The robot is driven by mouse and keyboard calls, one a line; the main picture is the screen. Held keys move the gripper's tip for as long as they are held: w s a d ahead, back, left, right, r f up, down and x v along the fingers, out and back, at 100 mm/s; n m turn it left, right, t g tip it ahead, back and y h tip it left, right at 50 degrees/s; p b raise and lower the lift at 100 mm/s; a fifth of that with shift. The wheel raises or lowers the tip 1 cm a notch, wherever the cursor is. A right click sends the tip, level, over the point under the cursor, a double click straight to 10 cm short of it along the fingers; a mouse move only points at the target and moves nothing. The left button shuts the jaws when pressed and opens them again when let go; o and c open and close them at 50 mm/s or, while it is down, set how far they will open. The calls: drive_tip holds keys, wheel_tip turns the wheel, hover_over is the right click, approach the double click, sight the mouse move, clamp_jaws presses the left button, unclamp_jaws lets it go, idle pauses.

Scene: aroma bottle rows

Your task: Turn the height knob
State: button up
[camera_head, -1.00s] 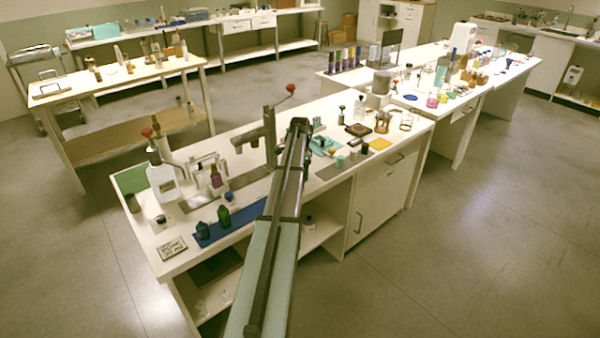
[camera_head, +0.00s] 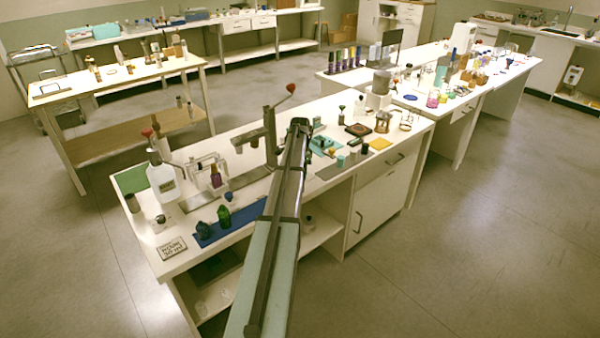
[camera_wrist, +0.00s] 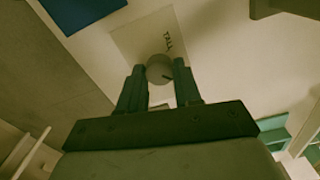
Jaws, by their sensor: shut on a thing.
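The height knob (camera_wrist: 158,62) is a small round grey knob with a dark mark, seen in the wrist view. It sits against a pale plate (camera_wrist: 138,42) printed with the word "TALL". My gripper (camera_wrist: 160,74) has its two dark fingers on either side of the knob and is shut on it. The mark's exact angle is hard to read in the dim picture. In the head view, my arm hides the knob and the fingers.
In the head view, a press with a red-tipped lever (camera_head: 269,135) stands left of my arm. A blue mat (camera_head: 206,234) with dark and green bottles lies nearer. A teal item (camera_head: 322,145) and small jars are close on the right.

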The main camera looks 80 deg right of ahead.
drive_tip(key=shift+n, duration=0.4)
drive_tip(key=n, duration=0.3)
drive_tip(key=shift+n, duration=0.3)
drive_tip(key=n, duration=0.4)
drive_tip(key=shift+n, duration=0.3)
drive_tip(key=n, duration=0.4)
drive_tip(key=shift+n, duration=2.4)
drive_tip(key=o, duration=1)
drive_tip(key=shift+o, duration=0.2)
